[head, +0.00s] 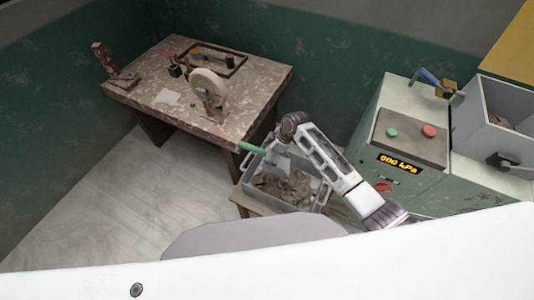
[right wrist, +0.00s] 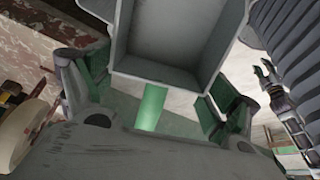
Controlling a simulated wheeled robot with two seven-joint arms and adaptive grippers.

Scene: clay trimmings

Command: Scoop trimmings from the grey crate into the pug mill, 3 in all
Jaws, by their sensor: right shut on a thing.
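My right gripper (right wrist: 152,100) is shut on the green handle of a grey scoop (right wrist: 180,52). In the right wrist view the scoop's pan looks empty. In the head view the scoop's green handle (head: 252,148) is just above the grey crate (head: 270,203), and my right arm hides part of both. Clay trimmings (head: 285,186) lie in a brown-grey heap in the crate. The pug mill (head: 400,118) stands to the right, with an open grey hopper (head: 492,105) on top and some brown material inside.
A worn table (head: 225,110) at the back left carries a pale wheel (head: 208,88), a wooden tray and small tools. The crate rests on a low wooden stand. Open floor lies at left.

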